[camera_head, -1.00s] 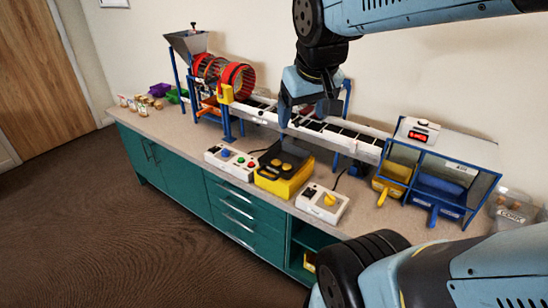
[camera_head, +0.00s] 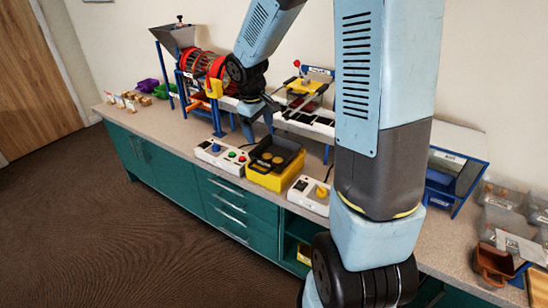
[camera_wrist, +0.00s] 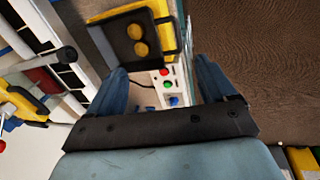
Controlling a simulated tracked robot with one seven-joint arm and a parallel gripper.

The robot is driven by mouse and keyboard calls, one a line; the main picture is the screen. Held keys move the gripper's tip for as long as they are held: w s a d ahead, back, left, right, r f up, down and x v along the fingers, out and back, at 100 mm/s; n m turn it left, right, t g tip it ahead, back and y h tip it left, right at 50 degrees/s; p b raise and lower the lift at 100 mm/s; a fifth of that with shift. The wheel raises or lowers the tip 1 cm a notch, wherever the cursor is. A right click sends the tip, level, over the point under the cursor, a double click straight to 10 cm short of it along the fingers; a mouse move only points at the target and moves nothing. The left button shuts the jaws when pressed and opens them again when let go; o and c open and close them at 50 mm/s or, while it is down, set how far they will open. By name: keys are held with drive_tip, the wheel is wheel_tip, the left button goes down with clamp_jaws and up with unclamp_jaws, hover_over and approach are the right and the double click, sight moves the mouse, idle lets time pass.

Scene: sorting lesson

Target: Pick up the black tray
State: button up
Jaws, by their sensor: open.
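The black tray (camera_head: 276,153) sits on top of a yellow box (camera_head: 268,181) near the front edge of the counter. Round brown pieces lie in it. In the wrist view the tray (camera_wrist: 122,50) is at the top, with two yellow-brown pieces in it, beyond my left finger. My gripper (camera_head: 260,125) is above the counter, just behind and left of the tray in the head view. In the wrist view its two blue fingers (camera_wrist: 163,85) are spread apart with nothing held between them. The gripper is apart from the tray as far as I can see.
A white button panel (camera_head: 221,157) stands left of the yellow box, and a white knob box (camera_head: 309,194) stands right. A conveyor (camera_head: 305,122) runs behind. A red drum (camera_head: 205,64) is at left. My arm hides part of the counter at right.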

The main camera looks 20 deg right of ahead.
drive_tip(key=w+f, duration=0.2)
drive_tip(key=f, duration=0.7)
drive_tip(key=w+d+f+n, duration=0.1)
drive_tip(key=f, duration=0.8)
drive_tip(key=shift+w+f+g, duration=0.3)
drive_tip(key=shift+w+f, duration=0.1)
drive_tip(key=c, duration=1.1)
